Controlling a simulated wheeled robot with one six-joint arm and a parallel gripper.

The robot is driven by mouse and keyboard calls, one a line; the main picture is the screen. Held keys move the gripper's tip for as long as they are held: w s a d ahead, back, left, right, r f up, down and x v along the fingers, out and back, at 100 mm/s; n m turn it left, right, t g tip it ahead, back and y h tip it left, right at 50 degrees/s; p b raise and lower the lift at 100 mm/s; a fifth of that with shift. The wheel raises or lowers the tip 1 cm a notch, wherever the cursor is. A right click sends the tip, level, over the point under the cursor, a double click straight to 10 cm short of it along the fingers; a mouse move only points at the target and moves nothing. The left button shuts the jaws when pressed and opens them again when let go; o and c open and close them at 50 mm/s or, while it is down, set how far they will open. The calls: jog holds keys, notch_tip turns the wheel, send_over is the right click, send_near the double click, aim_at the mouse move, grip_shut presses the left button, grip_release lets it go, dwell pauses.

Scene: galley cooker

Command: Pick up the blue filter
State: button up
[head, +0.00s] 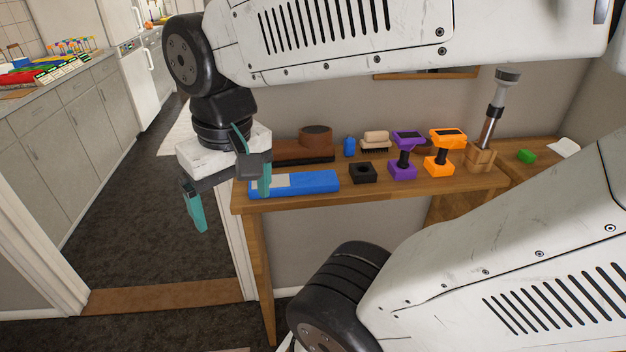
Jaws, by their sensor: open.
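A long, flat blue piece with a pale panel near its left end, which looks like the blue filter (315,183), lies along the front left edge of the wooden table. My gripper (232,210) has teal fingers spread wide apart, with nothing seen between them. It is at the table's left end. One finger overlaps the left part of the blue piece in the picture; I cannot tell whether they touch. The other finger hangs out to the left, past the table edge.
Floor at left is open.

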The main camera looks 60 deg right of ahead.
jog(key=w+d+f+m, duration=0.2)
jog(key=w+d+m, duration=0.6)
jog(key=d+m, duration=0.3)
jog(key=m+g, duration=0.1)
jog(key=m, duration=1.3)
send_over(296, 179)
jog(key=f, duration=0.8)
jog(key=shift+s+a+f, duration=0.2)
jog(key=shift+s, duration=0.05)
jog(key=f, duration=0.7)
jog(key=shift+w+d, duration=0.1)
jog(key=shift+w, duration=0.15)
jog(key=shift+f, duration=0.4)
jog(key=c, duration=1.1)
